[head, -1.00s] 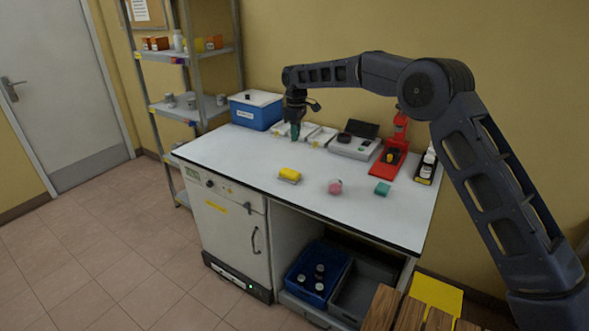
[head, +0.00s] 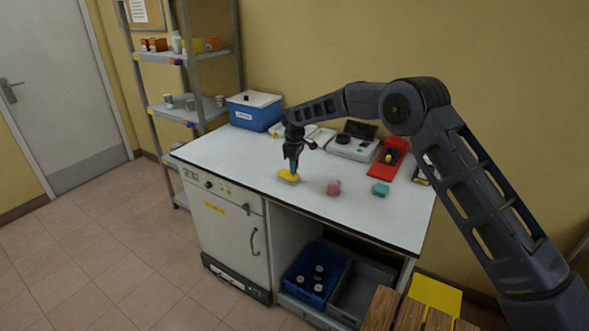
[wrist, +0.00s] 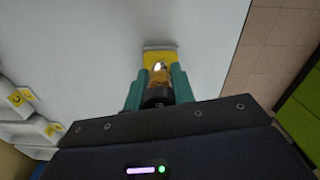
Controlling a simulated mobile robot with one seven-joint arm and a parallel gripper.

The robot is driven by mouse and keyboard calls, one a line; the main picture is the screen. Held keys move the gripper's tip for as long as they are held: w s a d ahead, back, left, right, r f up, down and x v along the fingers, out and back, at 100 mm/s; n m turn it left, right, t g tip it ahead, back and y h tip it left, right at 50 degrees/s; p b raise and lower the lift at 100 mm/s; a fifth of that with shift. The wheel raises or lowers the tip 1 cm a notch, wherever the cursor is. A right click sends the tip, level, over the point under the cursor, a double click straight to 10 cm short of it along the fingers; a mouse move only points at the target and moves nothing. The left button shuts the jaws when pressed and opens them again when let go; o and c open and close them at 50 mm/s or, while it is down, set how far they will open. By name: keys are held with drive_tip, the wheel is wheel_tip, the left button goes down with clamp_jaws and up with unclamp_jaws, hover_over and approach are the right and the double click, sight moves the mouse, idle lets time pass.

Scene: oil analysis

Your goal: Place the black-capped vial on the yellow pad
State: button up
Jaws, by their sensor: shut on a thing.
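My gripper (head: 293,166) points down over the yellow pad (head: 285,178) on the white bench. In the wrist view its teal fingers (wrist: 160,88) are closed on the black-capped vial (wrist: 156,97), a small amber vial with a dark cap. The yellow pad (wrist: 155,57) shows beyond the vial, with a grey strip along its far edge. In the head view the vial is hidden by the fingers. I cannot tell whether the vial touches the pad.
A pink object (head: 333,187) and a teal block (head: 381,189) stand right of the pad. White trays, a scale (head: 352,146), a red stand (head: 389,160) and a blue box (head: 255,112) line the back. The bench's front and left are clear.

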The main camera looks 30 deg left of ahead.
drive_tip(key=shift+f, duration=0.45)
drive_tip(key=shift+f, duration=0.1)
drive_tip(key=o, duration=1)
wheel_tip(320, 180, up, 12)
drive_tip(key=shift+r, duration=0.15)
